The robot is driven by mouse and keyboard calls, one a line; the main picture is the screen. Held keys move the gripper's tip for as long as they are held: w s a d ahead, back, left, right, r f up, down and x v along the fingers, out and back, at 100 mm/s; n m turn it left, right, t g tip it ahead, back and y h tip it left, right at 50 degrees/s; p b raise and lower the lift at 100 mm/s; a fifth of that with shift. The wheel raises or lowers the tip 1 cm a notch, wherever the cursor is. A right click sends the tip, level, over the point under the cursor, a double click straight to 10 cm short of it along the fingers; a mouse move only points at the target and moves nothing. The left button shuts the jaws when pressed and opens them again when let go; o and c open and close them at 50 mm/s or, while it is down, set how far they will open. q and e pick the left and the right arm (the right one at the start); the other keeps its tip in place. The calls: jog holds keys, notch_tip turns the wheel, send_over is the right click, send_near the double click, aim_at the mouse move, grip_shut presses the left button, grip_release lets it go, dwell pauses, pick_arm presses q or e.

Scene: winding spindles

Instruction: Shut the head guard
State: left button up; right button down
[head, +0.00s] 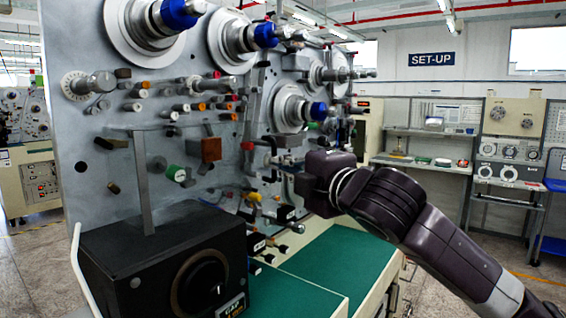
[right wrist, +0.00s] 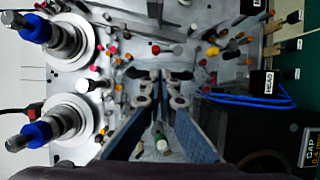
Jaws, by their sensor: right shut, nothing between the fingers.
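My right gripper (head: 280,162) reaches in from the right to the lower part of the grey machine panel (head: 110,195), among its small pegs and guides. Its fingers also show in the right wrist view (right wrist: 157,76); they are shut and hold nothing. A small tag reading HEAD (right wrist: 269,83) shows right of the fingers in the right wrist view, on a dark part with blue edges (right wrist: 245,99). I cannot tell for sure which part is the head guard, or how far open it stands; my gripper and wrist hide some of that area in the head view. My left gripper is not in view.
A black box (head: 160,265) with a round dial stands low in front of the panel. Large spindles with blue caps (head: 178,13) stick out above. A green worktop (head: 340,262) lies below my arm, mostly clear. A bench with instruments (head: 430,165) stands behind.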

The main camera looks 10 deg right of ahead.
aim_at(269, 178)
jog(key=p+x, duration=0.3)
jog(key=x, duration=0.3)
jog(key=shift+a+r+p, duration=0.1)
jog(key=shift+a+p, duration=0.05)
jog(key=shift+p, duration=0.25)
jog(key=shift+s, duration=0.1)
jog(key=shift+r, duration=0.1)
